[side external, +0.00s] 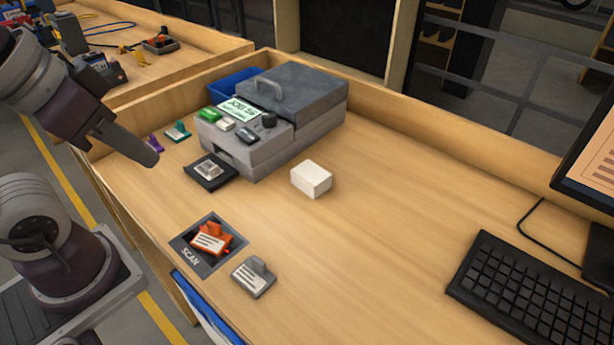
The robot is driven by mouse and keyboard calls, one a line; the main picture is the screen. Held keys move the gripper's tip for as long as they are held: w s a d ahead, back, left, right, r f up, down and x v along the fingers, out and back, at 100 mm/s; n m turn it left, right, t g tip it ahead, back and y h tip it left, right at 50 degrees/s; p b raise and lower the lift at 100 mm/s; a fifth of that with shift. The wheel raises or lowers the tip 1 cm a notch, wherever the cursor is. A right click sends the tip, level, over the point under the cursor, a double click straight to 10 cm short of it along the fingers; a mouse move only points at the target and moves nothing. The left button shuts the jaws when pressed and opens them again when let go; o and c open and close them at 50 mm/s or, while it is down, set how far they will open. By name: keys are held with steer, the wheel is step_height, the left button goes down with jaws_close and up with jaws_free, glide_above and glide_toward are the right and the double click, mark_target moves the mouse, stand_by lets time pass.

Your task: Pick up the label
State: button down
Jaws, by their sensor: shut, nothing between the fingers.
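My gripper (148,157) is shut and empty, held in the air over the left edge of the wooden table, left of the grey machine (275,130). A small pale label-like piece (209,168) lies on the black tray (204,186) at the machine's front. An orange block with a white label face (211,238) sits on the dark pad marked SCAN (187,257). A grey block with a white label face (252,277) lies on the table right of the pad. I cannot tell which of these is the task's label. None is touched by my gripper.
A white box (311,179) stands right of the tray. Teal (178,131) and purple (154,144) pieces lie left of the machine, close to my gripper. A blue bin (232,84) is behind. A keyboard (535,292) is at right. The table's middle is clear.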

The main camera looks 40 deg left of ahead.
stand_by(0.4)
steer(key=c, duration=1.5)
jaws_free()
steer(key=shift+c, duration=0.2)
steer(key=g, duration=0.6)
glide_above(215, 167)
steer(key=f, duration=0.9)
steer(key=shift+w+d+f, duration=0.15)
steer(key=shift+w+f, duration=0.1)
steer(key=shift+w, duration=0.15)
steer(key=f, duration=0.6)
steer(key=shift+s+f, duration=0.3)
steer(key=shift+s, duration=0.05)
steer(key=shift+c, duration=0.2)
